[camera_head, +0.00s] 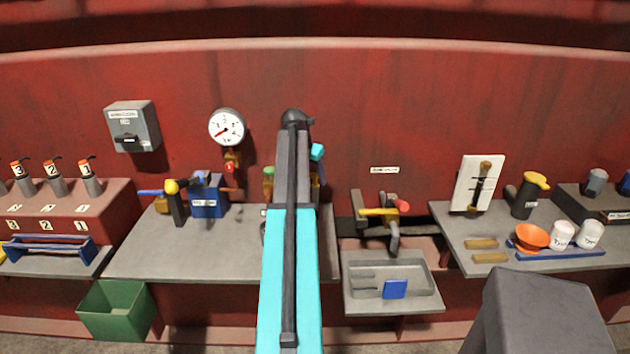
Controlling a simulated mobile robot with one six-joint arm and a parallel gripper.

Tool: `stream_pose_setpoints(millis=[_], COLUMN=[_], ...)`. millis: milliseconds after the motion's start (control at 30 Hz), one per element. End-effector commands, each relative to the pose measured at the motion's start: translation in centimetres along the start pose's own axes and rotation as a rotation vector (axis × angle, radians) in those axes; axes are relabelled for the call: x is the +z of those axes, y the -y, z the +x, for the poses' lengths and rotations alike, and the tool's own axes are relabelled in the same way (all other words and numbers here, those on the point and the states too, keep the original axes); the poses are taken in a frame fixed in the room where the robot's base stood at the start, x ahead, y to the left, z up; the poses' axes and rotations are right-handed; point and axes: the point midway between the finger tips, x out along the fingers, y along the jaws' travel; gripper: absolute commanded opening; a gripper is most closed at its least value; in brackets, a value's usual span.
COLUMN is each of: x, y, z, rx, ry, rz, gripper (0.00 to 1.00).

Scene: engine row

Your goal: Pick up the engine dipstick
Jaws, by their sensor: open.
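I cannot pick out the engine dipstick with certainty. My own cyan and dark grey arm reaches up the middle of the view and hides part of the grey bench (225,255) and the wall behind it. My gripper's fingers do not show; they are hidden behind the arm. Beside the arm, small green-topped and brass parts (268,178) are partly covered.
A sink tray (360,299) holding a blue block (395,289) sits right of my arm, below a red-and-yellow-handled tap (394,226). The right bench has an orange bowl (531,238) and white cups (562,234). A green bin (116,310) stands lower left. A gauge (227,127) hangs above.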

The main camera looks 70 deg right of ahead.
Motion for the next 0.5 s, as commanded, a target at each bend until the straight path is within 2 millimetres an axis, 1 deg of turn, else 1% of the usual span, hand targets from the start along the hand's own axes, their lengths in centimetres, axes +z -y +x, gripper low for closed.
stream_pose_setpoints(millis=[200, 300, 500], x=[0.2, 0.2, 0.1], y=[0.1, 0.1, 0.1], z=[2.3, 3.0, 3.6], rx=[-0.001, 0.0, 0.0], ry=[-0.003, -0.001, -0.001], rz=[-0.001, 0.0, 0.0], gripper=[0.54, 0.54, 0.54])
